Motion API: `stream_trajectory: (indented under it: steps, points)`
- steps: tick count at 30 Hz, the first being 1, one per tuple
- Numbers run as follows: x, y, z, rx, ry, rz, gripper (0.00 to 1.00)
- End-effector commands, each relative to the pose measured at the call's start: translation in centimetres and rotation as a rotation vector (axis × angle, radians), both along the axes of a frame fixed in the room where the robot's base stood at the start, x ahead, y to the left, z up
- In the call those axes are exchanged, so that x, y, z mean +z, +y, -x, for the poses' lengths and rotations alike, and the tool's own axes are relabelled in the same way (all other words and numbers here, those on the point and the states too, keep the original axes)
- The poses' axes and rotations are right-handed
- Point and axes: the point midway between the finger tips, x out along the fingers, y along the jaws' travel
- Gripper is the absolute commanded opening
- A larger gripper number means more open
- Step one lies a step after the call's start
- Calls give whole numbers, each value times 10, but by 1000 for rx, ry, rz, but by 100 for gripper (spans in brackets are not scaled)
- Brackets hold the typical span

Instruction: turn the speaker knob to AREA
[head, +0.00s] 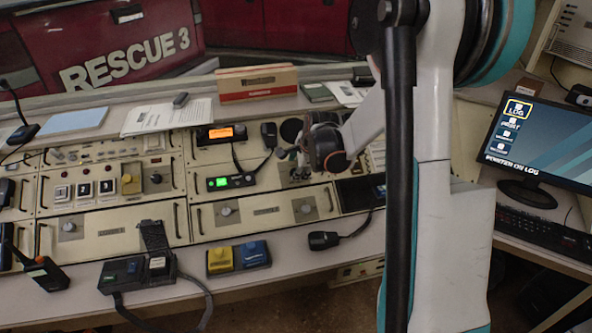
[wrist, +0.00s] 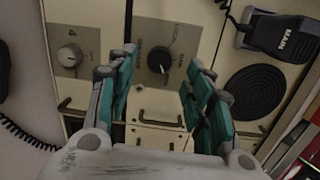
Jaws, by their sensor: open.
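The speaker knob (wrist: 158,60) is a dark round knob on a grey plate in the wrist view. A light mark on it seems to point toward the bottom of that picture. Small labels surround it, too blurred and tilted to read surely. My gripper (wrist: 163,72) is open, its teal-padded fingers on either side of the knob in the picture. I see no contact, and the knob turns free of the fingers in view. In the head view my gripper (head: 300,166) is over the right part of the console and hides the knob there.
A silver knob (wrist: 70,56) marked 4 sits left in the wrist view. A round black speaker grille (wrist: 256,92) and a microphone marked MAIN (wrist: 290,36) are to the right. Drawer handles (wrist: 160,122) lie below. A handheld microphone (head: 324,240) lies on the desk.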

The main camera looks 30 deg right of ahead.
Motion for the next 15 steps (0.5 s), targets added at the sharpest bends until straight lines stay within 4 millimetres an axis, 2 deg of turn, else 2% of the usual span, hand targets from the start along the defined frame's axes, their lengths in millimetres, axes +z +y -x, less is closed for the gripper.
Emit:
stream_trajectory:
  steps: [6,15]
  points:
    - [33,2,20,1,0,1,47]
    - [63,4,37,0,0,-1,47]
